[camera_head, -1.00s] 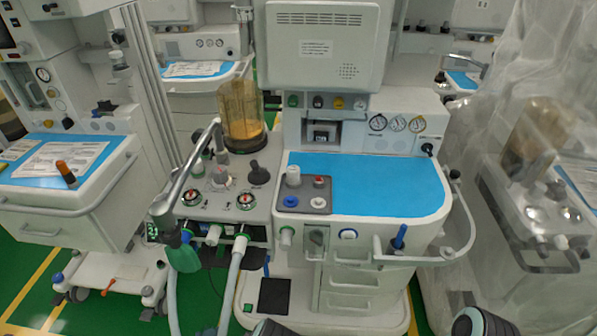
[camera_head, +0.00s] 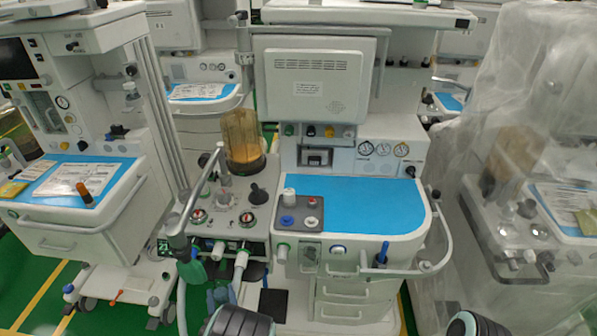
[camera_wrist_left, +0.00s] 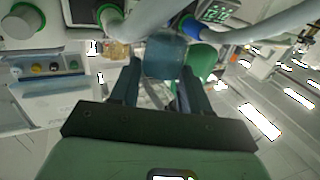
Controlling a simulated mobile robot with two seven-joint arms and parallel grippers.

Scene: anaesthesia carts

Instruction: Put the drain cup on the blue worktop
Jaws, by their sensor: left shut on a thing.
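The drain cup (camera_wrist_left: 165,57) is a small blue-grey translucent cup. In the left wrist view it sits between the two fingers of my left gripper (camera_wrist_left: 158,80), which is shut on it. In the head view my left gripper (camera_head: 222,296) is low, in front of the hoses and below the left control panel of the middle cart. The cup is hard to make out there. The blue worktop (camera_head: 370,203) lies up and to the right of this gripper, mostly bare. My right gripper is not in view; only a dark part of my right arm shows at the bottom edge.
A grey block with knobs (camera_head: 300,212) stands on the worktop's left part. A white rail (camera_head: 435,250) curves around the right front corner. Grey hoses and a green bag (camera_head: 190,270) hang close to my left gripper. A plastic-covered cart (camera_head: 520,190) stands at right.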

